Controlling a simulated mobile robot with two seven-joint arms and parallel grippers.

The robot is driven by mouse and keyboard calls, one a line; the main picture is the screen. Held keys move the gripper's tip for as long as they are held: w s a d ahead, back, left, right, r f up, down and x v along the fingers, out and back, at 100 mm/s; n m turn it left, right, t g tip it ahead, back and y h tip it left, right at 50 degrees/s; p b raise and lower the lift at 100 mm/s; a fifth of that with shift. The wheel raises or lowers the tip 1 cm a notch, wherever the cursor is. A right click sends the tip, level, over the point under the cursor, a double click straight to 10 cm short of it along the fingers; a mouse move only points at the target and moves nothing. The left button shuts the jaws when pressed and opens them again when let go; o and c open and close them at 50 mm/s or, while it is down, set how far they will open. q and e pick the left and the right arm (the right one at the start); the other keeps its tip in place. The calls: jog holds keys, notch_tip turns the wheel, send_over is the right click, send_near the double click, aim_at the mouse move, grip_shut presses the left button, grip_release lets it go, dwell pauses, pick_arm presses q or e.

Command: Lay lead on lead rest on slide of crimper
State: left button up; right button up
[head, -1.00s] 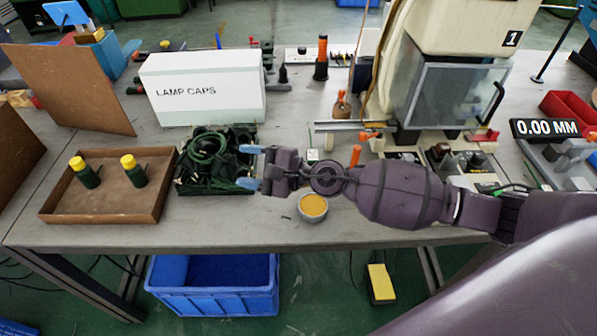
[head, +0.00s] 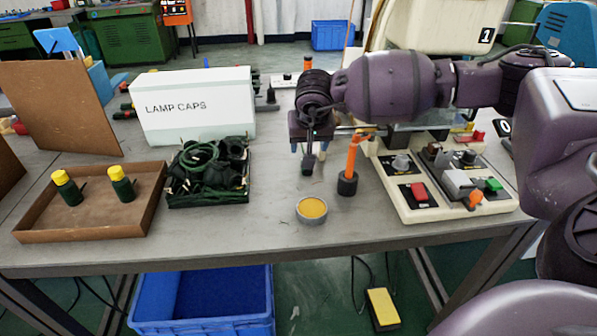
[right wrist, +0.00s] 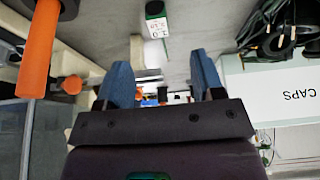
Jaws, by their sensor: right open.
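The crimper appears to be the beige machine marked 1 (head: 440,25); my right arm covers much of its front. A thin metal rail (head: 345,130) with an orange part beside it runs out to its left, and may be the slide. The lead rest cannot be made out. Dark green leads (head: 208,172) lie heaped in a black tray. My right gripper (head: 309,152) points down, open, just left of the rail. In the right wrist view its two blue fingers (right wrist: 162,80) stand apart, with no lead clearly between them. My left gripper is out of view.
An orange-handled tool (head: 351,165) stands close right of the gripper. A round yellow tin (head: 312,210) sits nearer the front edge. A control box (head: 405,205) stands at right. A brown tray (head: 90,222) holds two yellow-capped bottles. A LAMP CAPS box (head: 195,105) stands behind.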

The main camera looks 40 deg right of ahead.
jog(key=b+x, duration=0.1)
jog(key=x, duration=0.3)
jog(key=shift+d+f, duration=0.1)
jog(key=shift+f, duration=0.3)
jog(key=shift+w+d+f, duration=0.1)
jog(key=shift+w+f, duration=0.1)
jog(key=shift+f, duration=0.15)
jog(key=shift+w+d+f, duration=0.1)
jog(key=shift+w+f, duration=0.05)
jog(key=shift+f, duration=0.1)
jog(key=b+x, duration=0.1)
jog(key=x, duration=0.3)
jog(key=shift+d+f+b, duration=0.2)
jog(key=shift+d+b, duration=0.05)
jog(key=shift+b, duration=0.15)
jog(key=shift+w+f, duration=0.1)
jog(key=shift+f, duration=0.1)
jog(key=shift+r, duration=0.15)
jog(key=c, duration=1.1)
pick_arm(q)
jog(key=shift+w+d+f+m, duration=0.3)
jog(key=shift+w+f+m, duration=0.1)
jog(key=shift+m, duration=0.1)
